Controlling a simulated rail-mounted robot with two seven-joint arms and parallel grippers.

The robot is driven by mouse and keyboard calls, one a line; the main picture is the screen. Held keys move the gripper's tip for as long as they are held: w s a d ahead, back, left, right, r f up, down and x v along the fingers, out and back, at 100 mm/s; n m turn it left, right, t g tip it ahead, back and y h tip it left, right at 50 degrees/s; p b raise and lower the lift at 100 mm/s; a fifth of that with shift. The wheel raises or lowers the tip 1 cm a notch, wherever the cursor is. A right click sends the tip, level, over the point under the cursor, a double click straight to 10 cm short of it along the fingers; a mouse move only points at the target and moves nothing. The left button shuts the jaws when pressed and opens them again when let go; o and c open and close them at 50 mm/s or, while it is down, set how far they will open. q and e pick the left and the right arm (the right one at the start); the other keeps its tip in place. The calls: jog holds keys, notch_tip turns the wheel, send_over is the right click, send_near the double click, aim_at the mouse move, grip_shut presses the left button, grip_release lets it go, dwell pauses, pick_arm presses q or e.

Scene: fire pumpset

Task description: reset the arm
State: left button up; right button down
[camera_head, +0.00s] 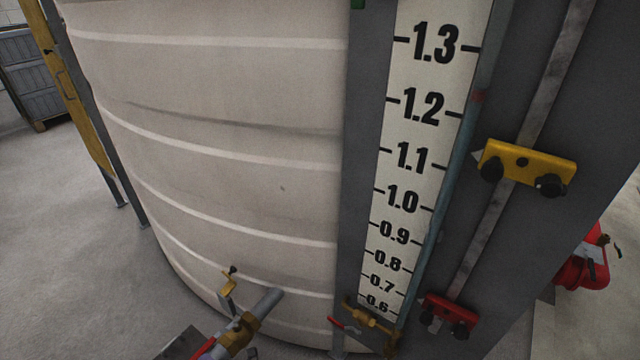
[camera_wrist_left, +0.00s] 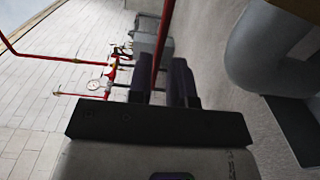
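My left gripper (camera_wrist_left: 161,72) shows in the left wrist view. Its two dark fingers stand apart, with a gap between them. A red pipe (camera_wrist_left: 164,35) shows through that gap and looks to be behind the fingers; no held object is visible. Neither gripper can be made out in the head view. My right gripper is not in view.
A large cream ribbed tank (camera_head: 220,130) fills the head view's left and middle. Beside it stands a level scale (camera_head: 415,150) with yellow (camera_head: 528,167) and red (camera_head: 448,314) markers. Brass valves (camera_head: 238,330) are low down. Floor (camera_head: 50,220) is clear at left.

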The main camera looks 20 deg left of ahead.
pick_arm(q)
jog(key=w+d+f+m+t+h, duration=0.2)
jog(key=w+d+m+t+h, duration=0.5)
jog(key=w+m+h, duration=0.4)
jog(key=d+r+m+g+h, duration=0.2)
jog(key=d+r+m+h, duration=0.8)
jog(key=m, duration=0.4)
jog(key=s+r+m+g+y+p, duration=0.4)
jog(key=s+r+m+p, duration=0.4)
jog(key=s+r, duration=1.15)
jog(key=s+d+r+m+g+p, duration=0.1)
jog(key=s+g+p, duration=0.3)
jog(key=s+p, duration=0.75)
jog(key=w+p+v, duration=0.2)
jog(key=p+v, duration=0.9)
jog(key=v, duration=0.1)
jog(key=w+r+p+v, duration=0.1)
jog(key=w+p+v, duration=0.2)
jog(key=p+v, duration=0.8)
jog(key=w+r+p+v, duration=0.1)
jog(key=w+p+v, duration=0.2)
jog(key=p+v, duration=0.9)
jog(key=shift+d+r, duration=0.2)
jog(key=shift+r, duration=0.3)
